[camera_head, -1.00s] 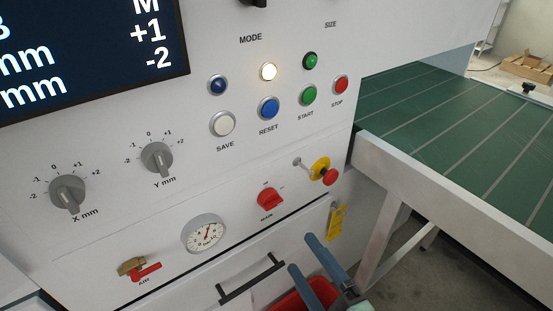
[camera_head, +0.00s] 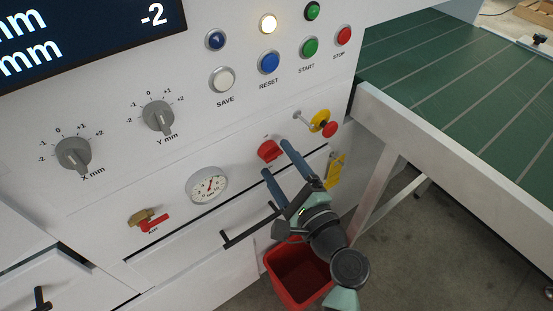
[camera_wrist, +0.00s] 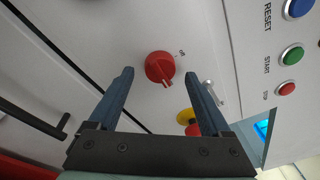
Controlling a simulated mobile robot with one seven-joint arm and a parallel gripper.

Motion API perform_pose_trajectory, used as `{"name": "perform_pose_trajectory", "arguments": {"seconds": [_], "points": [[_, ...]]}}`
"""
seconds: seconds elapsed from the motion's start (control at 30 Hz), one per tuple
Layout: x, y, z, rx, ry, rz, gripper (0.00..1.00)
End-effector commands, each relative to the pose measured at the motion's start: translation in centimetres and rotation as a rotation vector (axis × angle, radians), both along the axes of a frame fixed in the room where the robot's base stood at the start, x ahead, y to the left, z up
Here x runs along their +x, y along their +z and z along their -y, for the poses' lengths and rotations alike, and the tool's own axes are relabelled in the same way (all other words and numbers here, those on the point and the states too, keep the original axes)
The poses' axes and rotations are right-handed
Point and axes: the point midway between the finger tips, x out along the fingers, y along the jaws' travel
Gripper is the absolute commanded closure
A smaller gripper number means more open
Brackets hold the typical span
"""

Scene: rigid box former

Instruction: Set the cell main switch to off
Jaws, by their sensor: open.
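The main switch is a red rotary knob (camera_head: 269,150) low on the white machine panel, right of the pressure gauge. Its lower part and label are partly hidden behind my gripper in the head view. In the wrist view the red knob (camera_wrist: 161,68) lies ahead of the fingertips, roughly between them, with its ridge pointing down and slightly right in the picture.
A red emergency button on a yellow base (camera_head: 323,124) sits right of the knob, with a yellow tag (camera_head: 335,170) below. A black drawer handle (camera_head: 250,226) juts out below. The gauge (camera_head: 206,185) and red air valve (camera_head: 153,222) are left. A red bin (camera_head: 288,268) stands beneath.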

Motion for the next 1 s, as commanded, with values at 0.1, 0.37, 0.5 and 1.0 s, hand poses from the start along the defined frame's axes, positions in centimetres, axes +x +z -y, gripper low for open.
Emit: {"name": "perform_pose_trajectory", "arguments": {"seconds": [0.1,0.37,0.5,1.0], "points": [[0.85,0.02,-0.57,0.000,0.003,0.001,0.18],[1.18,0.02,-0.70,0.000,0.001,0.000,0.18],[1.15,0.02,-0.68,0.000,0.001,0.000,0.29],[1.13,0.01,-0.64,-0.001,0.001,0.001,1.00]]}}
